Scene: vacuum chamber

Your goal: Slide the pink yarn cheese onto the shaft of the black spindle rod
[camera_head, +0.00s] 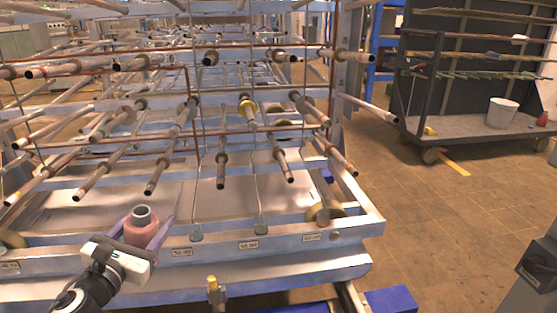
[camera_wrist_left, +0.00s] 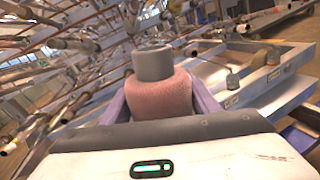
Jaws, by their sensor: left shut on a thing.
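The pink yarn cheese (camera_head: 141,233) is a short pink package with a grey tube core at its top, at lower left in the head view. My left gripper (camera_head: 142,226) is shut on it, with a purple finger on each side. The pink yarn cheese also fills the middle of the left wrist view (camera_wrist_left: 160,96), its grey core upward. Several spindle rods with dark ends, such as one spindle rod (camera_head: 221,170) in the middle, stick out of the frame toward me. I cannot tell which is the task's black rod. The cheese is apart from the rods. My right gripper is out of view.
The blue-grey rack frame (camera_head: 300,240) fills the left and middle, with thin upright wires between the rods. A dark cart (camera_head: 455,125) with a white bucket (camera_head: 501,112) is at right. The tiled floor between is clear.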

